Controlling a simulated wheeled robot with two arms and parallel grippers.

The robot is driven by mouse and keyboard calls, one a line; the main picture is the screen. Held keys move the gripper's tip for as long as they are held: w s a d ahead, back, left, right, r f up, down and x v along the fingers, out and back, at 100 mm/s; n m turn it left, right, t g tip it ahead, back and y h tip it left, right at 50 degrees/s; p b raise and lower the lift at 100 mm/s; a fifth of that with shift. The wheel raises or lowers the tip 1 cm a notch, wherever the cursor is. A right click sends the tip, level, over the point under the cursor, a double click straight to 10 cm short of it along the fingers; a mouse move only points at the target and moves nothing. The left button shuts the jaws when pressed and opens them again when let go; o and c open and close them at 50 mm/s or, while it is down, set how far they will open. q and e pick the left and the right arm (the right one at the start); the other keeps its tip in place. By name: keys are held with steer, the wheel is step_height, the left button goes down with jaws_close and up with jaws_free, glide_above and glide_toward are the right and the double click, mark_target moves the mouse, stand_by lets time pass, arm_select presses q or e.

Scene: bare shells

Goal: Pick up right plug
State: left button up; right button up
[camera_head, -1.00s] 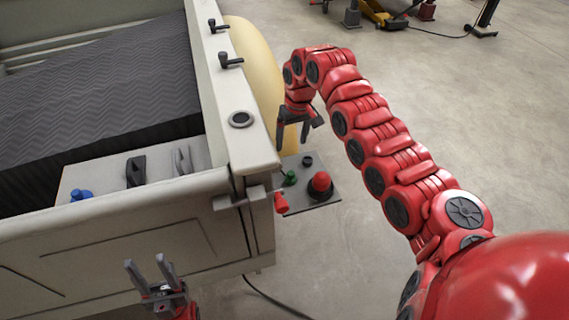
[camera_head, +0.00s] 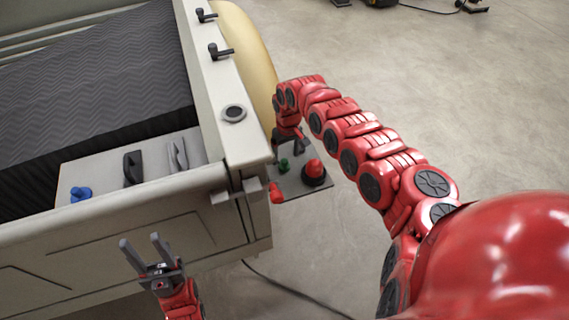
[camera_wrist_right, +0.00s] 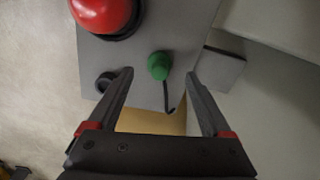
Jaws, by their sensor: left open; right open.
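A green plug (camera_head: 284,165) stands on a grey panel (camera_head: 300,187) beside the corner of the truck bed. It also shows in the right wrist view (camera_wrist_right: 160,65), with a short black cable beside it. My right gripper (camera_head: 287,143) is open above the panel. In the right wrist view its fingertips (camera_wrist_right: 159,74) lie on either side of the green plug in the picture; I cannot tell whether they are down at its height. A blue plug-like piece (camera_head: 80,193) sits on the light ledge in the truck bed. My left gripper (camera_head: 142,243) is open and empty in front of the tailgate.
A red dome button (camera_head: 314,172) stands on the panel close to the plug, and it looks large in the right wrist view (camera_wrist_right: 104,14). A black round piece (camera_wrist_right: 105,82) is on the other side. The truck's side wall (camera_head: 235,140) borders the panel.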

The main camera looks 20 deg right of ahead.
mark_target(285, 160)
steer(key=f, duration=0.4)
steer(key=shift+w+a, duration=0.15)
steer(key=shift+w, duration=0.15)
steer(key=shift+f, duration=0.5)
jaws_close()
steer(key=shift+r, duration=0.1)
